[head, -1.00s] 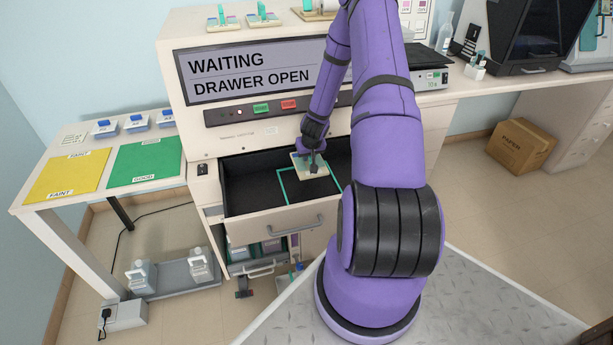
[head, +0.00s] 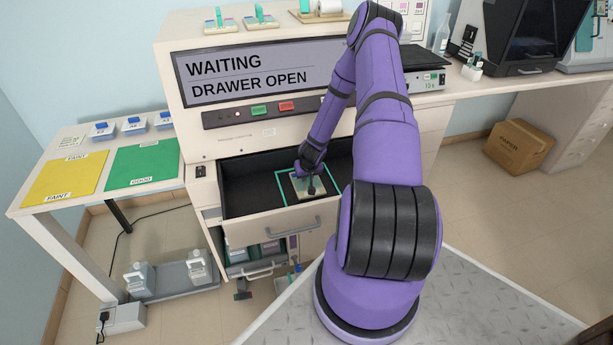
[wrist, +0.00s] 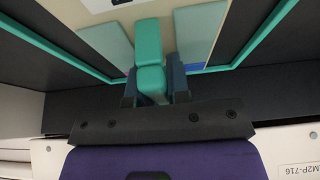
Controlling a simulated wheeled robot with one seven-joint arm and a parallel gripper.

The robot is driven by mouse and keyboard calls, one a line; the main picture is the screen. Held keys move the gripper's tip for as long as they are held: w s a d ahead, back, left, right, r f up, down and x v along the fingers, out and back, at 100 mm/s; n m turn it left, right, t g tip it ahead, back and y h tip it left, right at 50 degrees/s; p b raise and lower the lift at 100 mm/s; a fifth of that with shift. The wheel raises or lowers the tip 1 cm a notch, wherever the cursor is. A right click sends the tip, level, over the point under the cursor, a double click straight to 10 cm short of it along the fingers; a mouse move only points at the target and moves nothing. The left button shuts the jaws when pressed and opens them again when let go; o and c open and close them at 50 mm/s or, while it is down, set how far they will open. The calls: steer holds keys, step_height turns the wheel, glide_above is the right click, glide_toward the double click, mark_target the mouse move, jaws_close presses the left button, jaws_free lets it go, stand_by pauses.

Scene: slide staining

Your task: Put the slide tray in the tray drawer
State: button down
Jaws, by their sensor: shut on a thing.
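The slide tray (head: 299,188) is a small pale tray in the open tray drawer (head: 250,196), within the teal outline (head: 279,188) marked on the drawer's dark floor. My gripper (head: 310,187) reaches down into the drawer from above and is shut on the tray's teal handle. In the wrist view, my gripper's dark fingers (wrist: 155,88) flank the teal handle (wrist: 148,50), with the tray's pale surface (wrist: 188,8) and slides beyond. I cannot tell whether the tray touches the drawer floor. My gripper hides part of it.
The machine's display (head: 255,72) reads "WAITING DRAWER OPEN". Other trays with teal handles (head: 260,16) stand on top of the machine. A side table at left holds a yellow mat (head: 62,180) and a green mat (head: 143,165). The drawer's front wall (head: 280,222) stands close to my gripper.

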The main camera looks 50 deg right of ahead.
steer(key=c, duration=1.1)
jaws_free()
steer(key=shift+f, duration=0.1)
steer(key=v, duration=1.2)
steer(key=w+a+r+n, duration=0.1)
steer(key=a+r, duration=0.5)
steer(key=r, duration=0.4)
steer(key=w+a+r+n+t+y, duration=0.1)
steer(key=a+r+n, duration=0.1)
steer(key=a+r, duration=0.6)
steer(key=w+a+r+n, duration=0.1)
steer(key=a+r, duration=0.3)
steer(key=r, duration=0.9)
steer(key=s+a+r, duration=0.5)
steer(key=s, duration=0.3)
steer(key=s+a+r+n+y, duration=0.1)
steer(key=s+a+r, duration=0.3)
steer(key=s+r, duration=0.2)
steer(key=s+a+r+n, duration=0.1)
steer(key=s+a+r, duration=0.4)
steer(key=s, duration=0.5)
steer(key=shift+s+a+r, duration=0.2)
steer(key=shift+s+a, duration=0.2)
